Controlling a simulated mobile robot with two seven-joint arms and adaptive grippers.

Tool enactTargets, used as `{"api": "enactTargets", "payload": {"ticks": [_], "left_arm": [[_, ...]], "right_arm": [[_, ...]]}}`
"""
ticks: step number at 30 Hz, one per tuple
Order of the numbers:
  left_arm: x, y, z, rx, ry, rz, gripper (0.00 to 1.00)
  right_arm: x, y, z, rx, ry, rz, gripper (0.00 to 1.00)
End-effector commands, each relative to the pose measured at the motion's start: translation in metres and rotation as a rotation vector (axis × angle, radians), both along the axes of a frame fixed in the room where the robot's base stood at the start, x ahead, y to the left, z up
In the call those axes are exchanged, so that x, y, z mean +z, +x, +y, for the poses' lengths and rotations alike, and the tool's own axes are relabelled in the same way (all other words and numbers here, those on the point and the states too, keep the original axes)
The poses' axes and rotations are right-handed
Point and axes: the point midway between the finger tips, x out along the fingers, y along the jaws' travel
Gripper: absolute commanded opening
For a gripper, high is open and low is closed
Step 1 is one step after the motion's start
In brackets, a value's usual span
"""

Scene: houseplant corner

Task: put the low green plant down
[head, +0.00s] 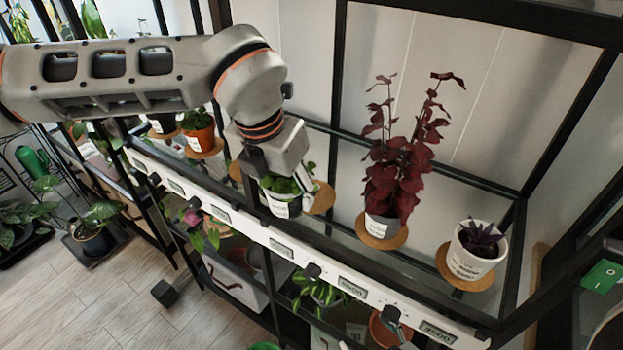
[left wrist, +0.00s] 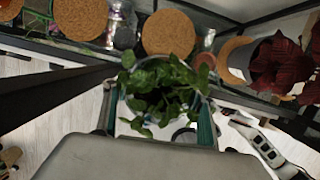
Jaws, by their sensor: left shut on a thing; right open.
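The low green plant (head: 281,185) is in a white pot (head: 284,208) with a printed label, near the shelf's front rail. My left gripper (head: 282,180) is shut on this pot, largely hiding it from above. In the left wrist view the green leaves (left wrist: 160,88) fill the space between my fingers, and the pot is mostly hidden below them. A bare cork mat (head: 321,198) shows just right of the pot. Another bare cork mat (left wrist: 168,33) lies beyond the leaves in the left wrist view. My right gripper is not in view.
A tall dark-red plant (head: 397,165) stands on a cork mat to the right. A small purple plant in a white pot (head: 477,252) stands farther right. An orange pot (head: 201,137) is to the left. A white rail (head: 300,258) with knobs and labels edges the glass shelf.

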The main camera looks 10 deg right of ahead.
Motion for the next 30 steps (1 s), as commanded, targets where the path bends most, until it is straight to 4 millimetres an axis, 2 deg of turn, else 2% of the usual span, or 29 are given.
{"api": "enactTargets", "payload": {"ticks": [6,12,18,25,30], "left_arm": [[0.000,0.032,-0.034,0.002,-0.001,0.000,0.29],[0.000,0.052,-0.053,0.001,-0.001,-0.001,0.29],[-0.002,0.057,-0.058,0.000,0.000,0.000,0.29],[-0.030,0.056,-0.057,-0.001,0.001,0.004,0.29],[-0.035,0.057,-0.057,0.000,-0.001,0.001,0.29]], "right_arm": [[-0.001,-0.002,0.001,0.000,0.002,0.006,0.74],[-0.001,-0.004,0.001,0.000,0.004,0.008,0.74],[0.000,-0.003,0.001,-0.001,0.004,0.006,0.74],[0.001,-0.003,0.001,-0.001,0.005,0.005,0.74],[0.001,-0.003,0.001,-0.001,0.003,0.004,0.74]]}}
